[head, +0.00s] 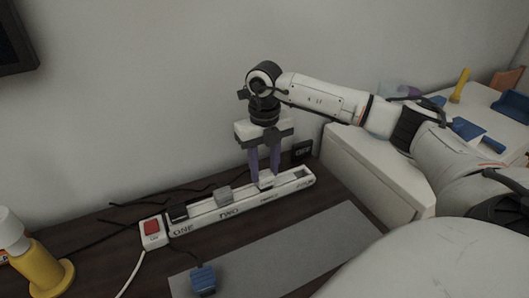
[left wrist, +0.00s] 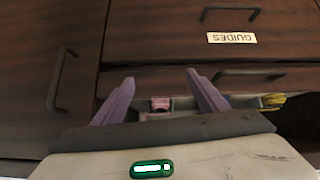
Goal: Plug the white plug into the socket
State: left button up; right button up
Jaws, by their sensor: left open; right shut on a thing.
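The long white power strip (head: 240,208) lies on the dark desk against the wall, with its slots marked by words such as ONE and TWO. My right gripper (head: 264,176) points down over the right part of the strip, its purple fingers shut on a small white plug (head: 267,182). The plug is at the strip's top; I cannot tell whether it is in the socket. My left gripper (left wrist: 160,82) shows only in the left wrist view, open and empty, in front of wooden drawers.
A grey plug (head: 224,193) sits at the strip's middle. The red switch (head: 151,228) is at the left end. A blue plug (head: 203,279) lies on the grey mat (head: 275,254). A yellow-and-white object (head: 42,270) stands at left. An open drawer shows below the GUIDES label (left wrist: 232,38).

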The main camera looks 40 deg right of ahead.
aim_at(264, 173)
jog(key=shift+f+b, duration=0.3)
jog(key=shift+f, duration=0.3)
jog(key=o, duration=1.2)
jog(key=shift+r, duration=0.1)
jog(key=shift+c, duration=0.2)
notch_tip(264, 173, up, 10)
jog(key=shift+r+p, duration=0.15)
jog(key=shift+p, duration=0.15)
